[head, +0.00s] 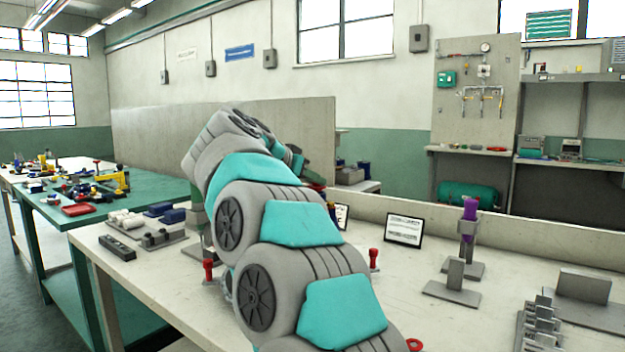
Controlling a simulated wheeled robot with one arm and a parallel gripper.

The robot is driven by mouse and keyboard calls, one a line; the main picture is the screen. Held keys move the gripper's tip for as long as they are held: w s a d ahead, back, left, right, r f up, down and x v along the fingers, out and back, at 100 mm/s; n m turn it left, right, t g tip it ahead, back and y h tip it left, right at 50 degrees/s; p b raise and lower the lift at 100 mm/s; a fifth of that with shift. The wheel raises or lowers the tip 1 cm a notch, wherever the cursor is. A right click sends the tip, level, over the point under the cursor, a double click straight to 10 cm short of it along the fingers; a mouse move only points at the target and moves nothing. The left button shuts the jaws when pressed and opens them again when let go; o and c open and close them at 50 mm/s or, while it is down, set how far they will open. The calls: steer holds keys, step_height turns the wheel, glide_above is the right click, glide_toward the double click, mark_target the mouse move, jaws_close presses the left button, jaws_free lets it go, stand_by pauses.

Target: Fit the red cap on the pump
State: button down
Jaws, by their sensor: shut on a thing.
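My own grey and teal arm fills the middle of the head view and hides much of the bench behind it. My gripper does not show clearly; it is hidden behind the arm, and so is anything in its jaws. A small red patch (317,186) shows just past the arm's far side, but I cannot tell whether it is the red cap. The pump cannot be made out for certain. A red knob-shaped part (208,270) stands left of the arm, and a similar red part (374,257) stands right of it.
On the pale bench (120,265), a purple-topped part (469,212) stands in a grey holder. A grey bracket (454,280), a framed card (404,230) and a grey fixture (585,290) are at the right. Grey and blue parts (160,225) lie left. Bare bench shows around the card.

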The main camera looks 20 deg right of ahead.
steer(key=shift+f, duration=0.45)
stand_by(0.3)
steer(key=c, duration=0.7)
jaws_free()
steer(key=shift+v, duration=3)
steer(key=shift+s, duration=0.1)
steer(key=v, duration=0.7)
steer(key=shift+s+a+r, duration=0.15)
steer(key=shift+s+a, duration=0.05)
steer(key=shift+a, duration=0.05)
